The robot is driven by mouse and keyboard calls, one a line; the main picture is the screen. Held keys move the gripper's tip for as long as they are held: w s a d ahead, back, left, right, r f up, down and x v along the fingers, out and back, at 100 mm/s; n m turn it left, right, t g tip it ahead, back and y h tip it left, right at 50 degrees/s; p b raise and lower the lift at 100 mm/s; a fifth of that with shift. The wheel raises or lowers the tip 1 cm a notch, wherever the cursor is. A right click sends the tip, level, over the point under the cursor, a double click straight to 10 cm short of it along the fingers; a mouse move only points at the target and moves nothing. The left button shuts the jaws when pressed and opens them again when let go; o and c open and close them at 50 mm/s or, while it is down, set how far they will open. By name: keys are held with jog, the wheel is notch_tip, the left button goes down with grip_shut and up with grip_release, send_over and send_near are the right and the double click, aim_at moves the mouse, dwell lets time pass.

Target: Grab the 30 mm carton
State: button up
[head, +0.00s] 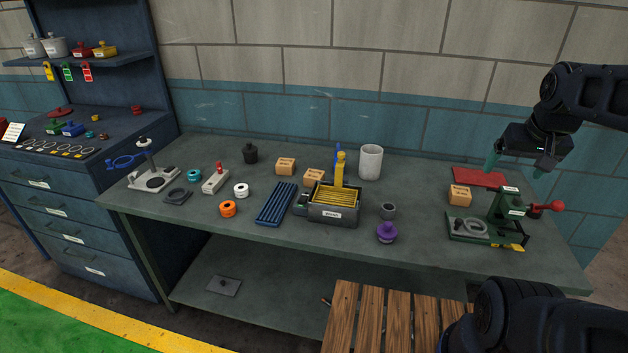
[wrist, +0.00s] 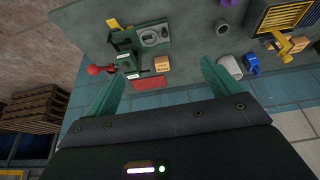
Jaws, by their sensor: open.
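Three small orange-tan cartons stand on the bench in the head view: one at the back left (head: 286,166), one just right of it (head: 313,178) behind the black bin, and one at the right (head: 460,195) beside the green press. Their labels are too small to read, so I cannot tell which is 30 mm. My gripper (head: 516,166) is open and empty, above the back right of the bench near the red mat. In the wrist view, the right carton (wrist: 162,63) shows between the open fingers (wrist: 160,78), apart from them.
A green press (head: 500,215) with a red handle stands close right of the right carton. A red mat (head: 479,177) lies behind it. A black bin (head: 334,212) with yellow contents, a grey cup (head: 370,162) and a purple knob (head: 387,233) stand mid-bench. Bare bench lies left of the right carton.

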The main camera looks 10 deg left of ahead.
jog(key=w+a+r+n+g, duration=0.1)
jog(key=w+a+n, duration=0.25)
jog(key=w, duration=0.45)
jog(key=w+a+r+n, duration=0.2)
jog(key=w+a, duration=0.3)
jog(key=w, duration=0.2)
jog(key=n+g, duration=0.4)
jog(key=n, duration=0.7)
send_over(314, 174)
notch_tip(314, 174, down, 25)
jog(key=shift+w+f, duration=0.15)
jog(key=shift+f, duration=0.05)
jog(key=shift+a+f+n, duration=0.1)
jog(key=shift+f+n, duration=0.1)
jog(key=shift+n, duration=0.05)
notch_tip(314, 174, down, 11)
jog(key=shift+r, duration=0.2)
jog(key=shift+c, duration=0.4)
